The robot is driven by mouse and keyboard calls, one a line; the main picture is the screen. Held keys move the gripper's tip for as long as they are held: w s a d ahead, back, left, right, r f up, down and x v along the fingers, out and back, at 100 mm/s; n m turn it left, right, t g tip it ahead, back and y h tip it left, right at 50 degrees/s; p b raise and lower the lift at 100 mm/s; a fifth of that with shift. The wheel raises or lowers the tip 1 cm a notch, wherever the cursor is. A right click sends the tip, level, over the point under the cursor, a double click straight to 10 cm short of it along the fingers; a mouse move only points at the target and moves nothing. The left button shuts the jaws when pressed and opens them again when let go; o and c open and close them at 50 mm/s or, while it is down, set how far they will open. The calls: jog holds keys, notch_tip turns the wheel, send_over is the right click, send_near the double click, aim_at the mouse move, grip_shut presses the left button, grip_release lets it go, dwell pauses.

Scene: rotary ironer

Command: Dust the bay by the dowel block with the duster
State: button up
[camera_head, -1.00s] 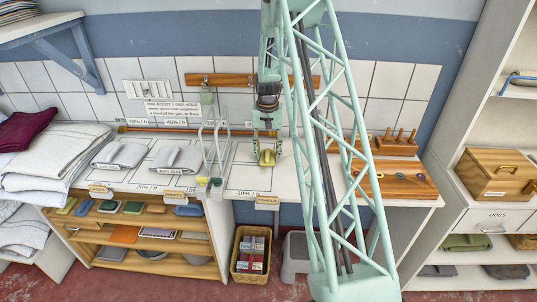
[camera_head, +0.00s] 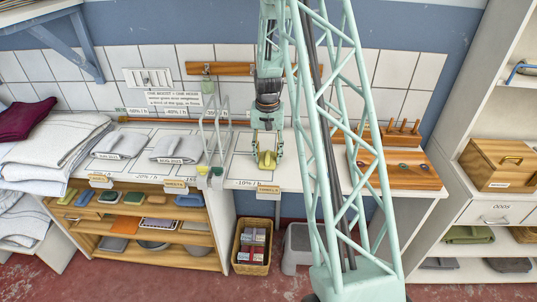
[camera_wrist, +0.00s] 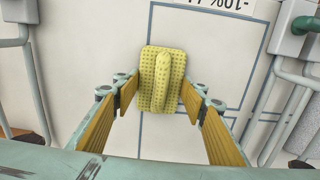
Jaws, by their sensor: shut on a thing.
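The yellow dotted duster (camera_wrist: 162,80), a flat pad with a raised ridge, shows in the wrist view between my fingers. My gripper (camera_wrist: 160,105) is shut on it. In the head view my gripper (camera_head: 267,150) points down over the white worktop (camera_head: 310,178), with the duster (camera_head: 267,160) at or just above the surface; I cannot tell whether it touches. Dark lines mark bays on the worktop, and the duster is over the one near the "-10% / h" label. The wooden block with upright dowels (camera_head: 402,133) stands to the right, partly behind my arm.
Folded grey cloths (camera_head: 178,149) lie further left. A wooden rail (camera_head: 225,83) runs along the wall. A basket (camera_head: 252,245) stands below.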

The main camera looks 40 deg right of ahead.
jog(key=shift+s+a, duration=0.6)
jog(key=shift+s, duration=0.05)
notch_tip(320, 180, up, 4)
jog(key=shift+f+p, duration=0.25)
jog(key=shift+p, duration=0.25)
jog(key=shift+w+r+p, duration=0.1)
jog(key=shift+r+p, duration=0.2)
jog(key=shift+r, duration=0.35)
jog(key=shift+r+p, duration=0.75)
jog(key=shift+r, duration=1.05)
